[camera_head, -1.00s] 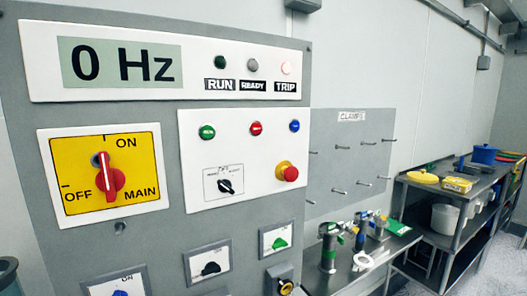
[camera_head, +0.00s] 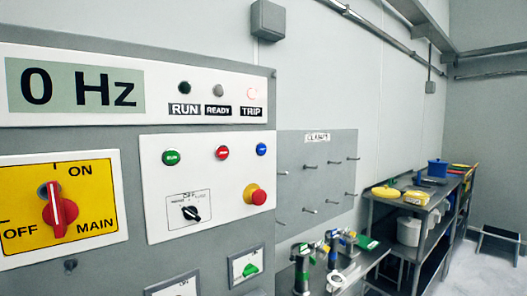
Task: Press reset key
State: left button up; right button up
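The control panel (camera_head: 105,138) fills the left of the view. On its white plate sit a green RUN button (camera_head: 171,157), a red button (camera_head: 222,153) and a blue button (camera_head: 261,149) in a row. The lettering on the red and blue ones is too small to read. A black selector (camera_head: 190,212) and a red emergency stop (camera_head: 256,196) with a yellow collar sit below them. The display (camera_head: 76,87) reads 0 Hz. The TRIP lamp (camera_head: 252,93) looks lit; the RUN lamp (camera_head: 184,88) looks dark. Neither gripper is in view.
A yellow main switch (camera_head: 60,208) with a red handle is at left. A clamp board (camera_head: 316,185) with pegs hangs right of the panel. A small table (camera_head: 365,262) with metal fittings stands below it. Shelving (camera_head: 418,220) with pots stands farther right; some floor is clear there.

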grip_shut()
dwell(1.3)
